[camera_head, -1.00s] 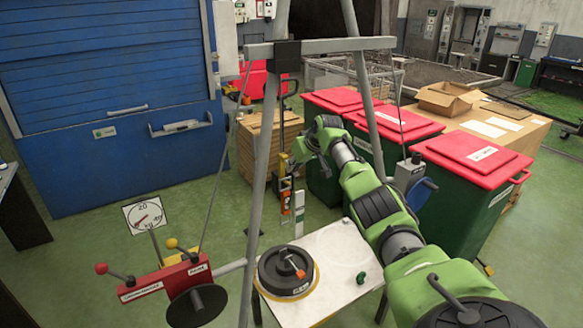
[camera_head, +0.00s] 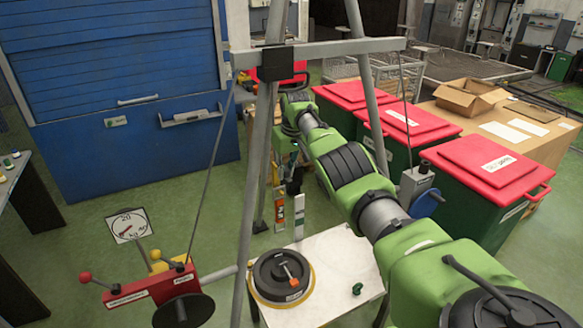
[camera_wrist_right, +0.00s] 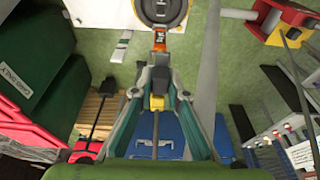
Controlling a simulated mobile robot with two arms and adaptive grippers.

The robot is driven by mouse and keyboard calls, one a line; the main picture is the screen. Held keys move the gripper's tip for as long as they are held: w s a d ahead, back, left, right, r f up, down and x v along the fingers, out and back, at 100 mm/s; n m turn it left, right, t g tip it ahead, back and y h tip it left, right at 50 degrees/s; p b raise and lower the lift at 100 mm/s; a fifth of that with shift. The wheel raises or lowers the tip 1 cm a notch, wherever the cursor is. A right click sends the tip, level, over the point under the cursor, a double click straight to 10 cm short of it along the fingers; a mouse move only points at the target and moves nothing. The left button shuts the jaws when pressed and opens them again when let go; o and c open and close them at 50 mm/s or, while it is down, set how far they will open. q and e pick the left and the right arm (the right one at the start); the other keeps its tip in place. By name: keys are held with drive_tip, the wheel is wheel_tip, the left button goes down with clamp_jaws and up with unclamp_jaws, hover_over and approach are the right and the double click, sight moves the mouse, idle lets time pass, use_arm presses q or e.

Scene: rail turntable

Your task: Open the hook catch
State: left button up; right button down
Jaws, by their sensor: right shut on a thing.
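My right arm reaches over the table toward the A-frame. My right gripper (camera_head: 293,180) is small and partly hidden behind a frame leg and my arm. In the right wrist view its green-sided fingers (camera_wrist_right: 157,75) close on a small dark part (camera_wrist_right: 158,76), with a yellow block (camera_wrist_right: 157,102) just below it in the picture. I cannot make out the catch's shape or whether it is open. An orange labelled piece (camera_wrist_right: 160,40) lies just beyond the fingertips; it also shows in the head view (camera_head: 279,207). My left gripper is not in view.
A black disc weight (camera_head: 268,283) sits on the white table (camera_head: 335,255). The grey A-frame (camera_head: 247,190) stands close to my arm. A red lever box (camera_head: 150,287) and dial (camera_head: 128,225) are at left. Red-lidded green bins (camera_head: 480,200) stand at right.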

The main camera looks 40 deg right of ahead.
sight(290, 180)
idle(0.3)
drive_tip(key=c, duration=2)
unclamp_jaws()
drive_tip(key=shift+o, duration=0.2)
drive_tip(key=v, duration=1.1)
drive_tip(key=shift+r, duration=0.45)
drive_tip(key=shift+f, duration=0.1)
